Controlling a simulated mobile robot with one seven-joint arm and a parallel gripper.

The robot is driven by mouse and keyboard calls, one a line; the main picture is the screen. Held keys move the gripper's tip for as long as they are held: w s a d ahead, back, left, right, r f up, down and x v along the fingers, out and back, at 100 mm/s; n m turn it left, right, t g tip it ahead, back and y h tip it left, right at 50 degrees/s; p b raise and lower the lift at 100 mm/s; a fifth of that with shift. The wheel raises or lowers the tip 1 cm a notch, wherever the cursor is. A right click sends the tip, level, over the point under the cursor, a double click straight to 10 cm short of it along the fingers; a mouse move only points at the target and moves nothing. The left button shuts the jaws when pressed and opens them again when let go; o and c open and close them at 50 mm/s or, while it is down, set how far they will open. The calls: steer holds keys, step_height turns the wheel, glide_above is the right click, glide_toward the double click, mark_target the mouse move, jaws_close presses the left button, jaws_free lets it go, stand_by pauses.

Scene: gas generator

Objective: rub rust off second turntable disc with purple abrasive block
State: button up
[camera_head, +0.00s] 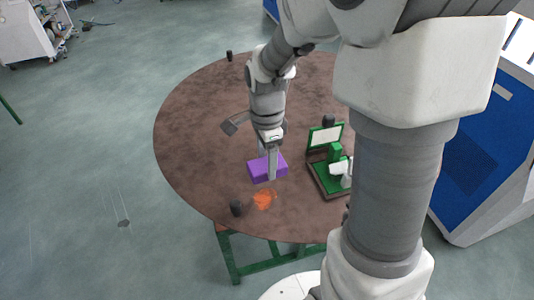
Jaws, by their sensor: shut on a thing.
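The purple abrasive block (257,170) is in my gripper (267,172), over the front middle part of the round brown disc (190,130). My gripper points down and is shut on the block. My arm hides the right part of the disc.
A dark cylinder (237,208) stands left of the rust, and another (229,56) is at the far edge. A grey-brown object (235,123) lies left of my wrist. A blue cabinet (490,130) is at right.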

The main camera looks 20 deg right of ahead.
steer(key=shift+s+r+m, duration=0.1)
steer(key=shift+s+m, duration=0.05)
steer(key=shift+m, duration=0.35)
steer(key=shift+f+b, duration=1.9)
steer(key=shift+f, duration=0.55)
